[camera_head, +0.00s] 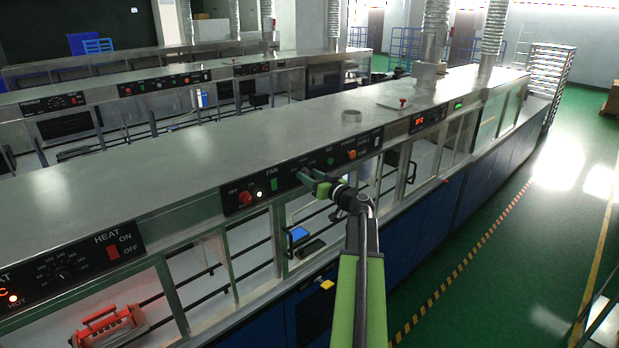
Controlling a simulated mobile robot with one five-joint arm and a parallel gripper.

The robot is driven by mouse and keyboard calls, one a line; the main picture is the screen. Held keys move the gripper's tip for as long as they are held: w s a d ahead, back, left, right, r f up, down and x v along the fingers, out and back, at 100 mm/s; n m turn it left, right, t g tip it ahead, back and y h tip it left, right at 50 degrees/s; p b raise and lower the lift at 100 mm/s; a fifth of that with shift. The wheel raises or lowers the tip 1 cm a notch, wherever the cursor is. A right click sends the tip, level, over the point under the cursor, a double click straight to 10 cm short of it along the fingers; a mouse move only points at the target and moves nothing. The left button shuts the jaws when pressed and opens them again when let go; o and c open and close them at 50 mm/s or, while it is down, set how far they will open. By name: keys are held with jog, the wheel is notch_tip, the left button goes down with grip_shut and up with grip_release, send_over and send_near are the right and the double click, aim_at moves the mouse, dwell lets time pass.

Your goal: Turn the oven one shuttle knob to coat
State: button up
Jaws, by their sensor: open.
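My arm reaches up from the bottom centre. My gripper (304,178), green-tipped and open, is at the black control panel (291,177) on the front of the nearest long steel machine. The fingertips are in front of the panel, right of the FAN label (271,171). Small lettering shows just above them, too small to read. I cannot make out the shuttle knob; the gripper covers that part of the panel. Whether the fingers touch or surround anything there cannot be told.
An orange control (351,154) is to the right. A HEAT panel (68,268) is at lower left.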

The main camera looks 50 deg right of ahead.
grip_shut()
jog(key=shift+a, duration=0.1)
dwell(0.3)
jog(key=shift+m, duration=0.8)
jog(key=m, duration=0.4)
jog(key=shift+r+p, duration=0.1)
jog(key=shift+p, duration=0.25)
jog(key=m, duration=0.5)
jog(key=shift+d+m, duration=0.2)
jog(key=shift+m, duration=0.2)
